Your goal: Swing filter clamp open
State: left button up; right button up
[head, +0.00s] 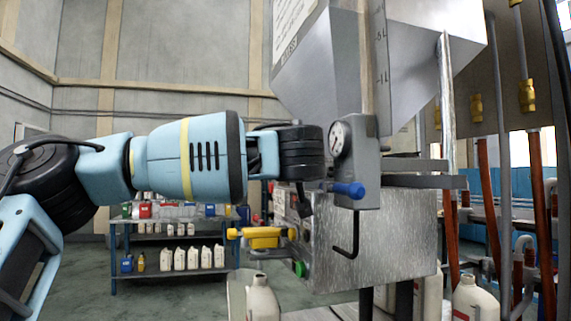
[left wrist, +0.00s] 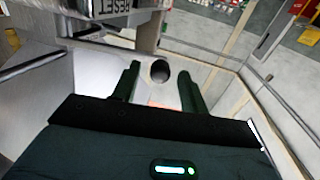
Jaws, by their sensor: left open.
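A grey housing with a round dial gauge (head: 340,137) stands in the middle of the head view. A blue-gripped handle (head: 348,189) sticks out at its lower front, and a thin black bent rod (head: 353,235) hangs below. A yellow handle (head: 262,232) projects left from the metal box (head: 375,245). I cannot tell which part is the filter clamp. My left gripper (head: 303,203) is beside the blue handle, partly hidden by its wrist. In the left wrist view its fingers (left wrist: 158,88) are open, with a dark round opening (left wrist: 160,70) beyond them. My right gripper is not in view.
A large metal hopper (head: 320,70) hangs above the box. White jugs (head: 262,298) stand low at the front. A blue shelf (head: 170,240) with bottles is at the back left. Red-brown pipes (head: 488,200) rise on the right. Open floor lies left of the box.

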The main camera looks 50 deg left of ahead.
pick_arm(q)
jog(key=v, duration=0.7)
jog(key=shift+b, duration=0.45)
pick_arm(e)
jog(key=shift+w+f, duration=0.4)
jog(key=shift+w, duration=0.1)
pick_arm(q)
jog(key=shift+d, duration=0.15)
